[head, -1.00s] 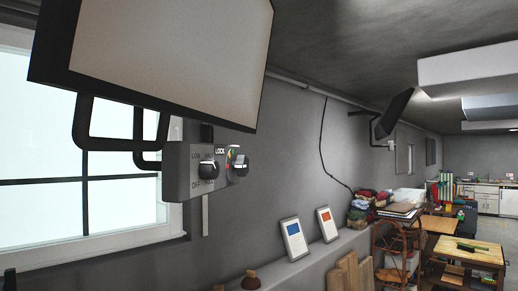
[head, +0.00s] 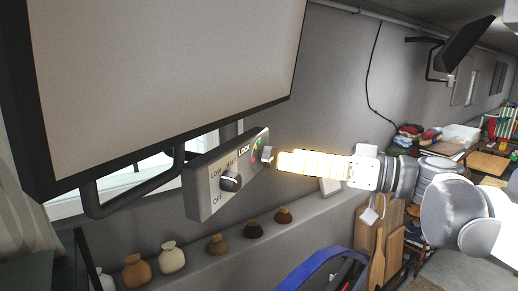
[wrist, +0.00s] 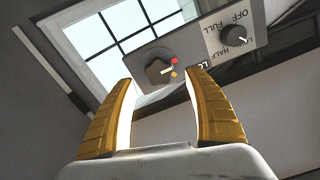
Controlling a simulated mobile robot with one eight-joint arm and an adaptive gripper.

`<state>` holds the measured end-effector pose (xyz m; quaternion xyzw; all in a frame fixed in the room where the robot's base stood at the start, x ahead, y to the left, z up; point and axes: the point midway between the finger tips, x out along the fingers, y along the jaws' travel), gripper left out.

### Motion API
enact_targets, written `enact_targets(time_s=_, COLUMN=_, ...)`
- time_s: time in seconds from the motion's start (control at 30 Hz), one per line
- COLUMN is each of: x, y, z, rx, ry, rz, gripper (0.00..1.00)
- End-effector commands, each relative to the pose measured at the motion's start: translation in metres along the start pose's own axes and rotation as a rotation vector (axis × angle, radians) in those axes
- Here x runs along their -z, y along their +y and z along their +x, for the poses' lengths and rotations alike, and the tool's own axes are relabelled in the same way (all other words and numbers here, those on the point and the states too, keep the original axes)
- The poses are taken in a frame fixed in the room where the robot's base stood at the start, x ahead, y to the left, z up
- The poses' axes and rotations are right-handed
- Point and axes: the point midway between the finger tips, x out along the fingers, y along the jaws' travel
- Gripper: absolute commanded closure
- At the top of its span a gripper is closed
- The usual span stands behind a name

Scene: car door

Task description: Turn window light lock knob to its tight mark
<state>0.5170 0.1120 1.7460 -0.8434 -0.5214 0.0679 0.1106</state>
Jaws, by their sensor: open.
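The grey lock knob (head: 267,154) sits at the right end of a grey control box (head: 205,195), beside the word LOCK and small coloured marks. In the wrist view the lobed lock knob (wrist: 158,70) shows a pale pointer on its right side, close to a red mark (wrist: 174,61) and an orange mark (wrist: 174,74). Which mark it meets is unclear. My gripper (head: 278,161) comes from the right with its yellow fingers close to the knob. In the wrist view my gripper (wrist: 160,82) is open, and the knob appears between and beyond its fingertips.
A black selector knob (head: 231,181) with OFF, LOW, HALF and FULL labels is on the same box. A large framed panel (head: 160,85) hangs above, with a dark tubular bracket (head: 130,200). Several small vases (head: 171,258) stand on the ledge below.

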Motion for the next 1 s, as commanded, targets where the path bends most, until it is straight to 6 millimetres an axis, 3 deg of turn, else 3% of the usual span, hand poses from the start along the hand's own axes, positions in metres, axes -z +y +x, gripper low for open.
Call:
enact_targets(time_s=0.1, x=0.001, y=-0.002, z=0.024, rx=0.004, ry=-0.001, rz=0.000, gripper=0.38)
enact_targets(time_s=0.3, x=0.001, y=0.000, z=0.045, rx=0.001, ry=-0.001, rz=0.001, gripper=0.38)
enact_targets(time_s=0.63, x=0.000, y=0.000, z=0.049, rx=-0.001, ry=-0.001, rz=0.001, gripper=0.38)
enact_targets(time_s=0.67, x=0.000, y=0.000, z=0.049, rx=-0.001, ry=-0.001, rz=0.001, gripper=0.43)
enact_targets(time_s=0.8, x=0.000, y=0.000, z=0.049, rx=-0.001, ry=-0.001, rz=0.001, gripper=0.86)
enact_targets(time_s=0.83, x=0.000, y=0.000, z=0.049, rx=-0.001, ry=-0.001, rz=0.001, gripper=0.91)
enact_targets(time_s=1.0, x=0.000, y=0.000, z=0.049, rx=-0.001, ry=-0.001, rz=0.001, gripper=0.92)
